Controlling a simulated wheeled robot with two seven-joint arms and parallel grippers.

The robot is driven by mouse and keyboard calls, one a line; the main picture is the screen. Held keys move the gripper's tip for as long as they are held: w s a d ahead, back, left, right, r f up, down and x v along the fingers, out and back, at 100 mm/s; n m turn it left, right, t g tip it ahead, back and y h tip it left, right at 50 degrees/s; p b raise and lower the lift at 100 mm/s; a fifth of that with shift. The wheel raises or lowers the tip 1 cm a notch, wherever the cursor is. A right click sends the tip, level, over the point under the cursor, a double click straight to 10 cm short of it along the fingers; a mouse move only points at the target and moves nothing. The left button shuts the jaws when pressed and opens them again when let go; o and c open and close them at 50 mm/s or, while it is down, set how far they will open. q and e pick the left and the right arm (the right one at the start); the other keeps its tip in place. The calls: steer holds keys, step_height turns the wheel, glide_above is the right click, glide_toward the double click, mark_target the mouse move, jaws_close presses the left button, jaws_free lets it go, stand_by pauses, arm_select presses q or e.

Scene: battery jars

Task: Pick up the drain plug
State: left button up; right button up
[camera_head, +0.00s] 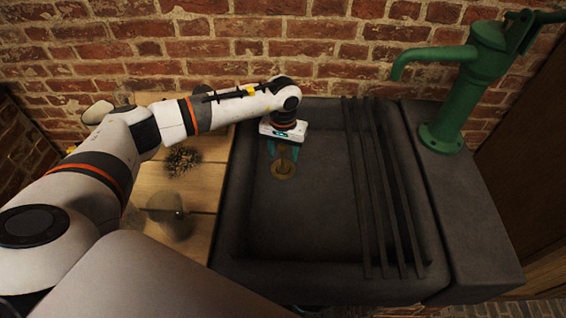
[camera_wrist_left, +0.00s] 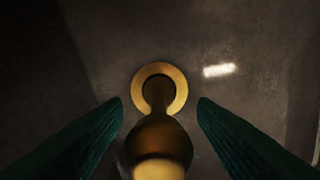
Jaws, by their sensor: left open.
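The drain plug (camera_wrist_left: 158,145) is brass-coloured with a rounded knob, seen close up in the left wrist view. Its narrower part meets a brass ring (camera_wrist_left: 177,90) on the sink floor. In the head view the brass plug and ring (camera_head: 283,170) show at the far left of the dark sink basin. My left gripper (camera_head: 284,152) is open just above the plug, pointing down. In the left wrist view its two green fingers (camera_wrist_left: 160,108) stand on either side of the knob, with visible gaps. The right gripper is not in view.
The dark stone sink (camera_head: 310,275) has raised walls around the basin. Dark bars (camera_head: 385,190) cross its right side. A green hand pump (camera_head: 462,85) stands at the right. A wooden counter (camera_head: 205,190) at left holds a scrubber (camera_head: 182,160) and a blurry, rounded object (camera_head: 168,208). A brick wall rises behind.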

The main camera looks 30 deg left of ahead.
arm_select(q)
steer(key=shift+f, duration=0.65)
steer(key=c, duration=1.1)
jaws_close()
steer(key=shift+r, duration=0.15)
